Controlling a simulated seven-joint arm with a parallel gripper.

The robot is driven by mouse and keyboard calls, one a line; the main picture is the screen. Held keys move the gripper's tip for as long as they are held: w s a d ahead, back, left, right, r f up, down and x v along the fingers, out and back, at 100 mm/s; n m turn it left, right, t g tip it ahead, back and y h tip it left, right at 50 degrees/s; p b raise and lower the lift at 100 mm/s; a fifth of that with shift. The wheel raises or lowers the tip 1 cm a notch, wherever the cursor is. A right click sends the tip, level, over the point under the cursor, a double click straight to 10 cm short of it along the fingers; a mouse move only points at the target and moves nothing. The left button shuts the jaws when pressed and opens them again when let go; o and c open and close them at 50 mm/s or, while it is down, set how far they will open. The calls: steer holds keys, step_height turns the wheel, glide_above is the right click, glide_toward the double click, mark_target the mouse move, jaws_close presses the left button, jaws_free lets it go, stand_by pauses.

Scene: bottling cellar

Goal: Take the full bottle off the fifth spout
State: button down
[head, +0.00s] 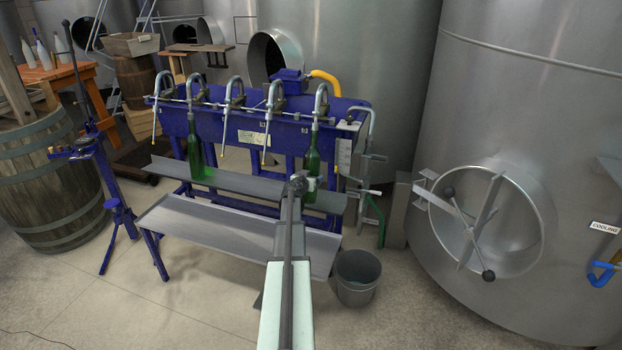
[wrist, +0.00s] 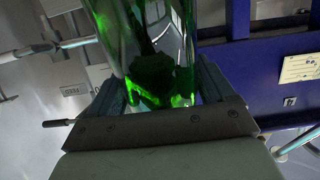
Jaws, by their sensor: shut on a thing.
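A green bottle (head: 313,160) stands upright under the fifth spout (head: 321,97), the rightmost on the blue filler. Its neck reaches up to the spout; I cannot tell whether the spout tip is inside it. My gripper (head: 305,184) is shut on this bottle, low on its body. In the wrist view the green glass (wrist: 150,45) sits between both fingers. My arm and gripper hide part of the bottle's base in the head view. The fill level cannot be told clearly.
A second green bottle (head: 195,150) stands under the second spout. The other spouts hang empty over the grey shelf (head: 240,183). A lower tray (head: 190,222) juts out in front. A bucket (head: 358,278) stands on the floor at right, near a large steel tank (head: 520,120).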

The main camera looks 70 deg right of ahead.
steer(key=shift+a+r+y, duration=0.8)
steer(key=shift+a+r, duration=0.35)
steer(key=shift+a, duration=0.25)
steer(key=shift+a+f, duration=2.15)
steer(key=shift+f, duration=2.5)
steer(key=shift+a+f, duration=2.1)
steer(key=shift+f, duration=2.55)
steer(key=f+v, duration=0.1)
steer(key=v, duration=0.6)
steer(key=shift+a, duration=0.4)
